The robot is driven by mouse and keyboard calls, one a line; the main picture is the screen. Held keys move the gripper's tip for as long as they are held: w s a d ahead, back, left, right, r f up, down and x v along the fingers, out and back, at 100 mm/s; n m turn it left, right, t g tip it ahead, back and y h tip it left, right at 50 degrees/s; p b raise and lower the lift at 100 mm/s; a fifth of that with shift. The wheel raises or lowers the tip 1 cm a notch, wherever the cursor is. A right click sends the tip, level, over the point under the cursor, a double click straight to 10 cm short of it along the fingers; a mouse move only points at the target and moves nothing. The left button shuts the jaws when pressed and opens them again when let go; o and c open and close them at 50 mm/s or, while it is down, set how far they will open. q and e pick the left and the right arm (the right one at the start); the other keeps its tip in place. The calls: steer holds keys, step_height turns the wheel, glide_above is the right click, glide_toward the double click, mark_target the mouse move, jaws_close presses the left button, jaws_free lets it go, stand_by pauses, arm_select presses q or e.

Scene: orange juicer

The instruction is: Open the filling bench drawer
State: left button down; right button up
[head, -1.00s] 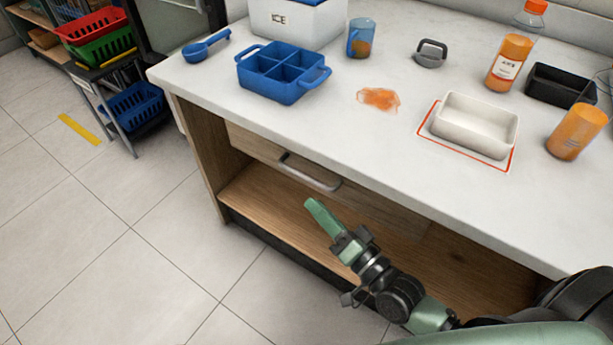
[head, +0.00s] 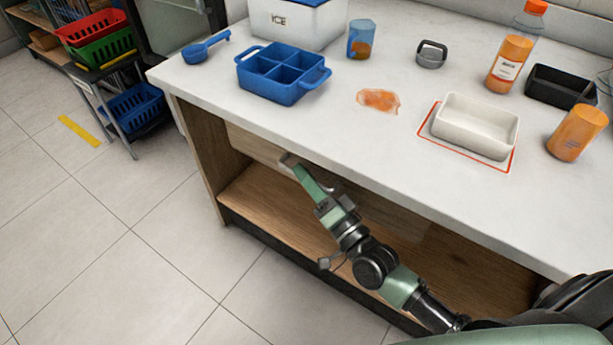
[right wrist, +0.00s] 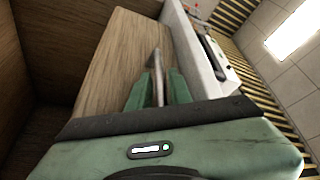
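The filling bench drawer (head: 252,146) has a light wood front under the white worktop and looks closed. Its metal bar handle (head: 289,159) is partly covered by my right gripper (head: 303,176). In the right wrist view the handle (right wrist: 156,66) runs between the two green fingers of my right gripper (right wrist: 157,88), one finger on each side. The fingers stand apart, and a narrow gap seems to show beside the bar; contact is hard to tell. My left gripper is not in view.
The worktop (head: 330,125) overhangs just above the drawer. On it stand a blue divided caddy (head: 285,92), a white tray (head: 475,125), bottles and cups. An open wooden shelf (head: 255,195) lies below the drawer.

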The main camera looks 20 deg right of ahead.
jaws_close()
stand_by(1.4)
